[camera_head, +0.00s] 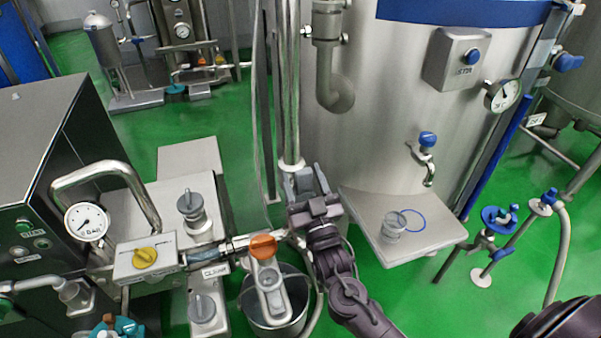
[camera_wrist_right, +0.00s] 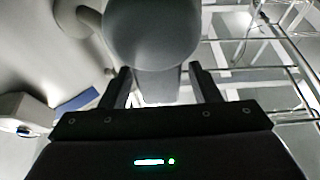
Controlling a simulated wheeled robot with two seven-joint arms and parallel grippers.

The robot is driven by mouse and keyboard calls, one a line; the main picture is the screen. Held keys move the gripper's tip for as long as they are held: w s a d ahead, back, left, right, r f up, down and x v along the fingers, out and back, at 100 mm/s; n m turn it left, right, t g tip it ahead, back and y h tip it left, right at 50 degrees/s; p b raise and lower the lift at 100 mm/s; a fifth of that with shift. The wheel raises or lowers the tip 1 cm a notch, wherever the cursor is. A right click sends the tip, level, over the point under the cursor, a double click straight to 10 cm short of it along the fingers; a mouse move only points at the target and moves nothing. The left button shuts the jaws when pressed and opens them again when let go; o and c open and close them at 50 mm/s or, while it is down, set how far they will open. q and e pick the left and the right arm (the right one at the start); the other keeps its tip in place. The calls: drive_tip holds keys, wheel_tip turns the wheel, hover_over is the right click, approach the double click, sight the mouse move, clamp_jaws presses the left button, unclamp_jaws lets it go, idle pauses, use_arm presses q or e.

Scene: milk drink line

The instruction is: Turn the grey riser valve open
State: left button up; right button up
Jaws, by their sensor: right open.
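My right gripper (camera_head: 303,182) is at the lower end of the upright steel riser pipe (camera_head: 290,100), left of the big tank. Its jaws are open. In the right wrist view, the two fingers of the right gripper (camera_wrist_right: 163,85) stand apart. A large rounded grey part (camera_wrist_right: 152,35), which looks like the riser valve's handle, is straight ahead, its lower part between the fingers. I cannot tell whether the fingers touch it. In the head view the gripper hides most of the valve, so its handle angle is unclear. My left gripper is not in view.
A steel shelf (camera_head: 360,218) holding a clear cup (camera_head: 393,228) is right of my right arm. An orange-handled valve (camera_head: 263,247) sits over a bucket (camera_head: 272,318) to the left. The steel tank (camera_head: 385,130) stands close behind. Green floor is open between them.

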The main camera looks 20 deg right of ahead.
sight(304, 184)
drive_tip(key=b+v, duration=0.1)
drive_tip(key=v, duration=0.3)
drive_tip(key=shift+s+f, duration=0.2)
drive_tip(key=shift+s, duration=0.05)
drive_tip(key=shift+s+b, duration=0.3)
drive_tip(key=shift+s, duration=0.3)
drive_tip(key=shift+f, duration=0.15)
